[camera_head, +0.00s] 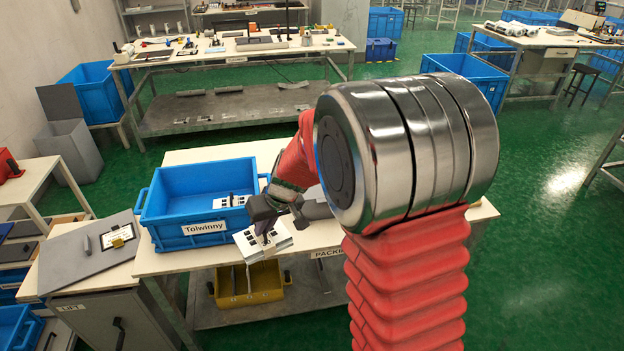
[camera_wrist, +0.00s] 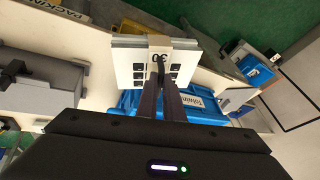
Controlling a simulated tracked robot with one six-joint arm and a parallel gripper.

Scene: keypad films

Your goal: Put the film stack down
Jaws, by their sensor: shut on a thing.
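My gripper (camera_head: 266,230) is shut on a film stack (camera_head: 256,243), a white pack with dark key squares. In the head view the stack is tilted, at the front right corner of the blue crate and near the table's front edge. I cannot tell whether it touches the table. In the wrist view my gripper (camera_wrist: 161,82) pinches the stack (camera_wrist: 127,68) at a tan band marked 30. The blue crate (camera_head: 172,236), labelled Tolwinny, stands on the packing table (camera_head: 160,264). A similar white stack (camera_head: 232,201) lies inside the crate.
A grey device (camera_wrist: 38,83) is on the table beside my arm, partly hidden in the head view. A yellow bin (camera_head: 250,285) sits on the shelf below. A grey cabinet with a clipboard (camera_head: 118,238) stands left of the table. The crate has free floor room.

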